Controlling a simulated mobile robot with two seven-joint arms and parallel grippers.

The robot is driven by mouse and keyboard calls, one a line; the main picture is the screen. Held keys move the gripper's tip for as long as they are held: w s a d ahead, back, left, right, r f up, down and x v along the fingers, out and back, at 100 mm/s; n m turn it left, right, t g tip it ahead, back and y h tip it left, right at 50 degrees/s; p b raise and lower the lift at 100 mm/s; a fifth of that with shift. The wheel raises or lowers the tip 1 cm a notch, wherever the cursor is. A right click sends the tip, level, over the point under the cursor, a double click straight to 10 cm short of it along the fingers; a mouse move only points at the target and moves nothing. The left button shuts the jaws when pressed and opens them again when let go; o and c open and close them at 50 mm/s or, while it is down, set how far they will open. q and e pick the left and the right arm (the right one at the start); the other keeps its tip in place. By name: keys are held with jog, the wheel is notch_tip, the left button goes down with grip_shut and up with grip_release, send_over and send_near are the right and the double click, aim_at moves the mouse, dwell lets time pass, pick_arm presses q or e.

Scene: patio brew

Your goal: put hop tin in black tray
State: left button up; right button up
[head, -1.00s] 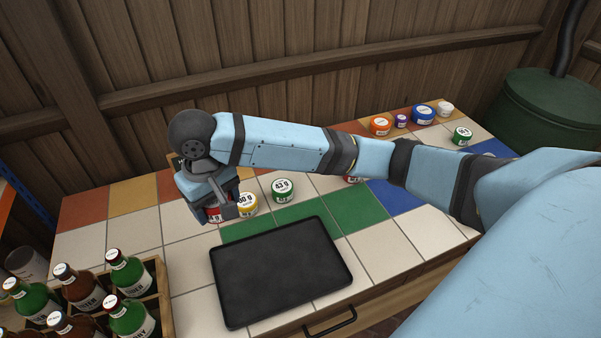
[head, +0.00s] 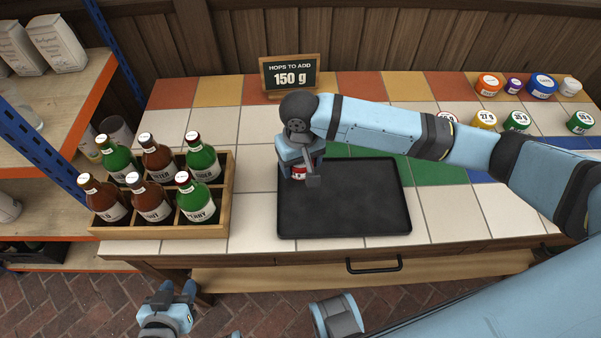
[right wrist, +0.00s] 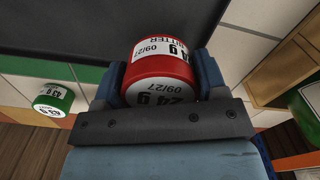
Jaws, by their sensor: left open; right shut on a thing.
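A red hop tin (head: 299,173) with a white label is held in my right gripper (head: 300,178), at the far left corner of the black tray (head: 350,215). In the right wrist view the tin (right wrist: 160,65) sits between both fingers, its label reading 24 g, with the dark tray (right wrist: 110,25) just beyond it. I cannot tell how high the tin is above the tray. The tray looks empty otherwise. My left gripper (head: 177,291) is open and empty, low in front of the table.
A wooden crate of bottles (head: 215,215) stands left of the tray. Several tins, including a yellow tin (head: 484,120), sit at the right. A green tin (right wrist: 52,99) shows in the wrist view. My right arm hides part of the table.

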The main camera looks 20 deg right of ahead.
aim_at(301, 174)
jog(key=shift+f+b, duration=0.35)
jog(key=shift+f, duration=1.8)
jog(key=o, duration=0.6)
jog(key=shift+f, duration=0.1)
jog(key=shift+o, duration=0.2)
notch_tip(301, 174, up, 12)
jog(key=shift+r+p, duration=0.15)
jog(key=shift+p, duration=0.95)
